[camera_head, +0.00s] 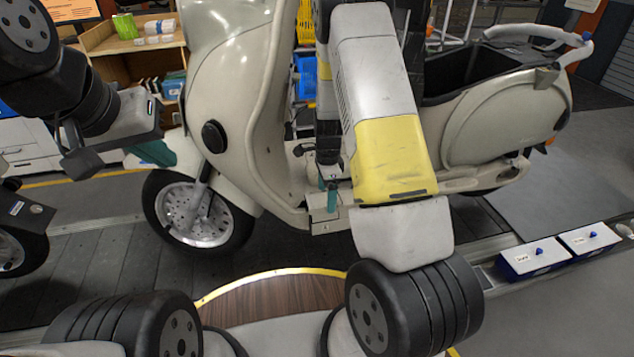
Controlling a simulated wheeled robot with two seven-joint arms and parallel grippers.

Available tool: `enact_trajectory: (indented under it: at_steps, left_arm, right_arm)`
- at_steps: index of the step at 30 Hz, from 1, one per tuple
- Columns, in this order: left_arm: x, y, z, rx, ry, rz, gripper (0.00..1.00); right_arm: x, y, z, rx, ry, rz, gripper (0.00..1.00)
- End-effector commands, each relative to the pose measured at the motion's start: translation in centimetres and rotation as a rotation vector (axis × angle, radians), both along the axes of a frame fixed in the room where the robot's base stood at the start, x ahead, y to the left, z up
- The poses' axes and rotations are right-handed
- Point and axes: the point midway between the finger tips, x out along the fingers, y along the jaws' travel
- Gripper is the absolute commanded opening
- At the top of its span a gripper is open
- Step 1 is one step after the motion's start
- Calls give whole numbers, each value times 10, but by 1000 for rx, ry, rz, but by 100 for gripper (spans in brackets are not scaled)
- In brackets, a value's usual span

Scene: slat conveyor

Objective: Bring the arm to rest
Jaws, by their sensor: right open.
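My right arm rises from the bottom middle, and its white and yellow link crosses in front of a cream scooter (235,75). The right gripper (330,200) points down by the scooter's footboard, with a teal fingertip showing. It is open, and I see nothing held in it. Whether it touches the scooter I cannot tell. My left gripper (145,150) is at the upper left, in front of the shelf and left of the scooter's front. A teal tip shows below its grey body. Its jaw opening is not clear.
The scooter stands on the dark slatted conveyor (95,270). Another wheel (12,250) shows at the left edge. Two blue and white boxes (535,258) (588,240) sit at the right. A wooden shelf (100,40) stands behind. Grey floor (580,315) is clear at the lower right.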

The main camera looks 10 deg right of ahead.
Motion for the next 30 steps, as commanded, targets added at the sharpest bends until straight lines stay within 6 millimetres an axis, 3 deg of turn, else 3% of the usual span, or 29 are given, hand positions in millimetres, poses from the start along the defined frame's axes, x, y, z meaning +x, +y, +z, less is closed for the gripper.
enact_trajectory:
  at_steps: [6, 14, 17, 23, 30]
  left_arm:
    - [0, 0, 0, 0, 0, 0, 0]
    - [0, 0, 0, 0, 0, 0, 0]
    - [0, 0, 0, 0, 0, 0, 0]
    - [0, 0, 0, 0, 0, 0, 0]
    - [0, 0, 0, 0, 0, 0, 0]
  right_arm:
    - [-3, 1, 36, 1, 7, 1, 85]
    - [-6, 1, 53, 5, 9, 7, 85]
    - [-8, 4, 71, 24, -10, 52, 85]
    - [-30, 15, 153, 86, -116, 300, 85]
    - [-85, 26, 250, 91, -287, 687, 85]
